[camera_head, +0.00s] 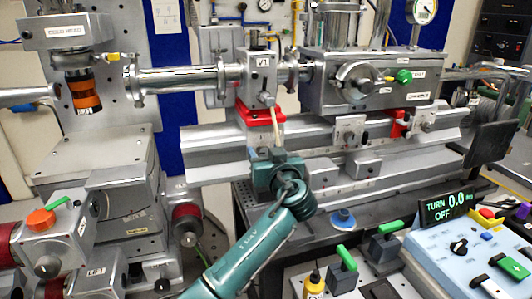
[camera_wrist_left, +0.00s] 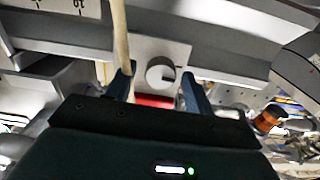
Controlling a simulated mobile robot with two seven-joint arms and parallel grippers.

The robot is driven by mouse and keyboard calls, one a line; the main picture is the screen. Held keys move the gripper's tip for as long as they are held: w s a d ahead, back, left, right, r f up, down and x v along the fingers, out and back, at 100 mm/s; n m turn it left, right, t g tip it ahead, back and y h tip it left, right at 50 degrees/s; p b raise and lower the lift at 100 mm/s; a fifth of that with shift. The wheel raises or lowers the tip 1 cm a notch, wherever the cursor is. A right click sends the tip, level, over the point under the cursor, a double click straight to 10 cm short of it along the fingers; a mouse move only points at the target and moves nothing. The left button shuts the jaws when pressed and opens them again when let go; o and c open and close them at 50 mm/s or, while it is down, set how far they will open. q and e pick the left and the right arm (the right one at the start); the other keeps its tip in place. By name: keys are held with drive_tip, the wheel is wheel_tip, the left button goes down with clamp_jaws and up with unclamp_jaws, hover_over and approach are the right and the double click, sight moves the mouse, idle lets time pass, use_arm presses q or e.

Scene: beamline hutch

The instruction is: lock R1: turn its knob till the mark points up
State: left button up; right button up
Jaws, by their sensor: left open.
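A round grey knob (camera_wrist_left: 160,74) shows in the left wrist view on a light grey block above the red part. A short dark mark on its face points right in that picture. I cannot read a label R1 there. My left gripper (camera_wrist_left: 158,82) is open, with one finger on each side of the knob and gaps visible. I cannot tell how deep the fingers reach. In the head view my left gripper (camera_head: 270,162) is at the rail below the V1 unit (camera_head: 262,70), and it hides the knob. My right gripper is not in view.
A pale rod (camera_wrist_left: 120,35) runs close beside one finger; it also shows in the head view (camera_head: 279,128). A red block (camera_head: 261,113) sits under V1. The grey rail (camera_head: 215,150) runs behind my gripper. A blue control box (camera_head: 440,255) stands at lower right.

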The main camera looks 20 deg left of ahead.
use_arm(q)
drive_tip(key=c, duration=1)
